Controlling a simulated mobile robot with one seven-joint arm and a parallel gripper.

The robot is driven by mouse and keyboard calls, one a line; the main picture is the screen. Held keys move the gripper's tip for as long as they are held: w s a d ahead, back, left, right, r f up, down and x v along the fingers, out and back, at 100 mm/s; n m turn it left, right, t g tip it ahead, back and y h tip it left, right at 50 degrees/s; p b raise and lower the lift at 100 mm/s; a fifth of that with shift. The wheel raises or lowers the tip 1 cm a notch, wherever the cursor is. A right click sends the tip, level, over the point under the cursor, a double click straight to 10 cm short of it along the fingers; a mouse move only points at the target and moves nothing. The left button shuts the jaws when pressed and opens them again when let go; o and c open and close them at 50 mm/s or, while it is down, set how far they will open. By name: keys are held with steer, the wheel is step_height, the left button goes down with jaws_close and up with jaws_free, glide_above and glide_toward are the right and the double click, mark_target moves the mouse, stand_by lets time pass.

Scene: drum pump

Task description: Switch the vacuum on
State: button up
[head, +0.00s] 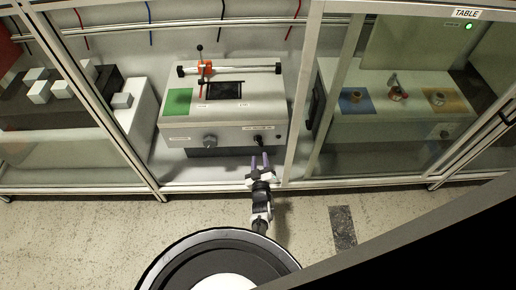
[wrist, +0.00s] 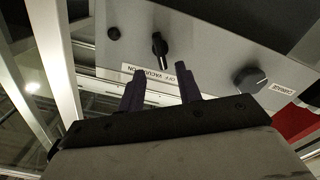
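The vacuum switch is a small black knob (head: 260,140) on the lower right of the machine's front panel. In the wrist view this knob (wrist: 159,45) stands out from the panel beside a white label (wrist: 152,76) reading OFF, VACUUM and ON, seen upside down. The knob's setting is hard to tell. My gripper (head: 260,158) is just in front of the knob, nearer my base. In the wrist view my gripper (wrist: 158,76) has its two dark purple fingers apart, with nothing between them. The fingertips look short of the knob, not touching it.
The machine (head: 240,103) stands inside a framed glass enclosure. A metal post (head: 300,100) rises right of my gripper. Stations stand left and right.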

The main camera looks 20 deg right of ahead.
steer(key=b+x, duration=0.4)
steer(key=x, duration=0.3)
steer(key=shift+w+b, duration=0.25)
steer(key=shift+b, duration=0.05)
steer(key=shift+c, duration=0.3)
jaws_close()
